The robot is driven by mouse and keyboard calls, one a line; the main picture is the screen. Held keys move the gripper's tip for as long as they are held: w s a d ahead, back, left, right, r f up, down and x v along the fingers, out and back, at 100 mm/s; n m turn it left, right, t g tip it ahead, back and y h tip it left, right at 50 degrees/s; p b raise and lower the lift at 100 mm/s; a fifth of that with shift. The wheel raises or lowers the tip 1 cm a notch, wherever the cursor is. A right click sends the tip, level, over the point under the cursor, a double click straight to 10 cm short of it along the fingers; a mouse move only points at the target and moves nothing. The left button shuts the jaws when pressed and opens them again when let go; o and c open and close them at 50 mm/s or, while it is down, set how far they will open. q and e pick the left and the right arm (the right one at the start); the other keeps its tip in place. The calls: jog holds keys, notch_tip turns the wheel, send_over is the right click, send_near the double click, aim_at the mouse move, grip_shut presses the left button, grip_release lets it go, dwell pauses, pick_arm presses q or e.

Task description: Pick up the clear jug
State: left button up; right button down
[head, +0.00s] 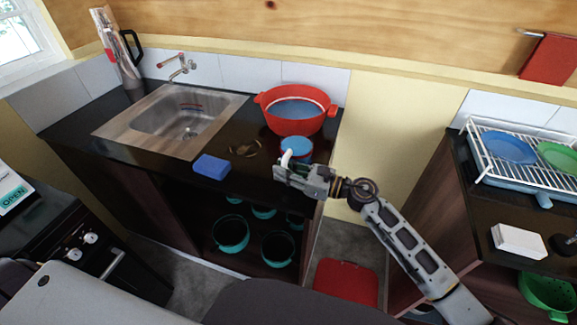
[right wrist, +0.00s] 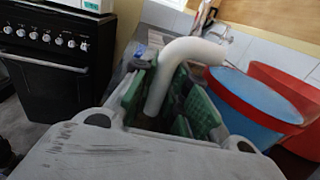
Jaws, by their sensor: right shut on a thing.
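A small jug (head: 297,146) with a white handle stands near the front right of the black counter. It looks blue with a red rim rather than plainly clear. My right gripper (head: 288,167) is in front of it, shut on its white handle. In the right wrist view the curved handle (right wrist: 170,75) passes between the green-padded fingers (right wrist: 165,105), and the blue and red body (right wrist: 255,105) is to the right. The gripper partly hides the jug's lower part in the head view. My left gripper is not in view.
A red pot (head: 296,122) stands close behind the jug. A blue sponge (head: 211,167), a sink (head: 185,117) and a tall shiny jug (head: 122,62) with a black handle are to the left. A dish rack (head: 486,172) stands on the right counter. Teal pots sit below.

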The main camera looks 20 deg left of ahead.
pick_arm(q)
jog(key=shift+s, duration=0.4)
pick_arm(e)
jog(key=shift+r, duration=0.2)
